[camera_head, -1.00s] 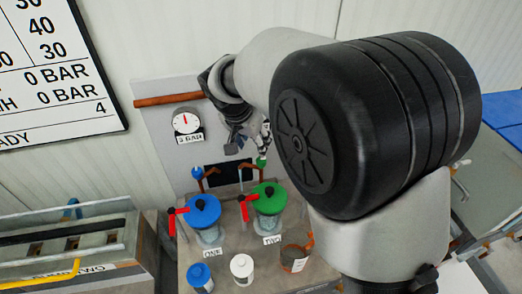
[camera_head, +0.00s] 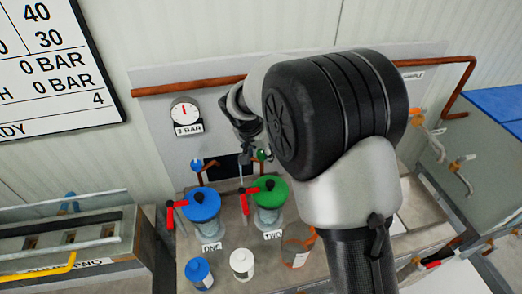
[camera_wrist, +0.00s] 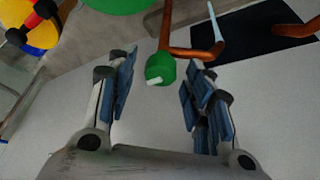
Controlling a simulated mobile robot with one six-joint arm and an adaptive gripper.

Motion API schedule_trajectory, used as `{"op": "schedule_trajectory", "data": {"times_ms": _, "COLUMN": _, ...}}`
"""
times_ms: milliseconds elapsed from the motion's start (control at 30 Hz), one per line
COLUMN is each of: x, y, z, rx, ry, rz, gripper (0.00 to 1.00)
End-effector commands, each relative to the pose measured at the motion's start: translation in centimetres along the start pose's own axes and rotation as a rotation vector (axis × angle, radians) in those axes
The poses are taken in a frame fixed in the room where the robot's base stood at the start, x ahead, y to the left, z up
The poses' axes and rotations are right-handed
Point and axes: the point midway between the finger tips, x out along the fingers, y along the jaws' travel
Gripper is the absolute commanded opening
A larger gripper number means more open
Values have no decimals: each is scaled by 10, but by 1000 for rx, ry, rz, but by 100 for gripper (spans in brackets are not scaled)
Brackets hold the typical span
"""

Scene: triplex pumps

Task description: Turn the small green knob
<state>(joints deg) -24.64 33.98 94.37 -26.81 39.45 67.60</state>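The small green knob (camera_wrist: 160,68) sits on a copper pipe, with a short white mark on its face. In the wrist view it lies between and just beyond the fingertips of my gripper (camera_wrist: 155,85), which is open and empty. In the head view the knob (camera_head: 262,155) is small, close below my gripper (camera_head: 248,140). My arm hides part of the area around it there. I see no contact between fingers and knob.
A blue knob (camera_head: 197,164) is to the left on a similar pipe. Below stand a blue-lidded vessel (camera_head: 201,205) and a green-lidded vessel (camera_head: 269,192) with red handles. A gauge (camera_head: 185,114) hangs on the panel. Small containers, including a white one (camera_head: 242,262), stand in front.

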Motion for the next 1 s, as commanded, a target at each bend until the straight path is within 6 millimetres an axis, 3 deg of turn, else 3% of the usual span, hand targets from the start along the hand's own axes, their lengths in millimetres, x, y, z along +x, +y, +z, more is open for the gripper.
{"op": "schedule_trajectory", "data": {"times_ms": 633, "x": 0, "y": 0, "z": 0, "rx": 0, "ry": 0, "rz": 1, "gripper": 4}}
{"op": "schedule_trajectory", "data": {"times_ms": 1000, "x": -1, "y": 1, "z": 0, "rx": -61, "ry": -1, "rz": -26, "gripper": 4}}
